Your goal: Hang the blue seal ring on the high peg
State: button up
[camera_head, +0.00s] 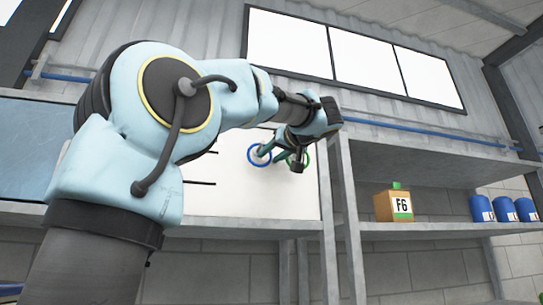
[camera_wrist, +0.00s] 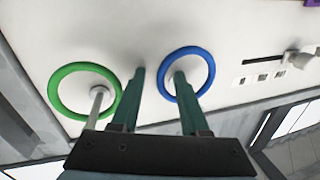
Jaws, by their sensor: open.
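The blue seal ring (camera_head: 249,155) is against the white panel, beside my gripper (camera_head: 278,157). My gripper (camera_wrist: 159,76) is open. One finger crosses the ring's opening and the other is outside it, so the ring's near rim lies between them. Whether the fingers touch the ring cannot be told.
A green ring (camera_wrist: 53,90) hangs around a grey peg (camera_wrist: 95,105) close beside my gripper. Small labels (camera_wrist: 262,77) and another peg are on the panel. On the right-hand shelf stand a box marked F6 (camera_head: 393,207) and blue containers (camera_head: 482,209).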

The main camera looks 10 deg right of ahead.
jog(key=b+v, duration=0.3)
jog(key=v, duration=0.7)
jog(key=shift+s+d, duration=0.2)
jog(key=shift+s, duration=0.15)
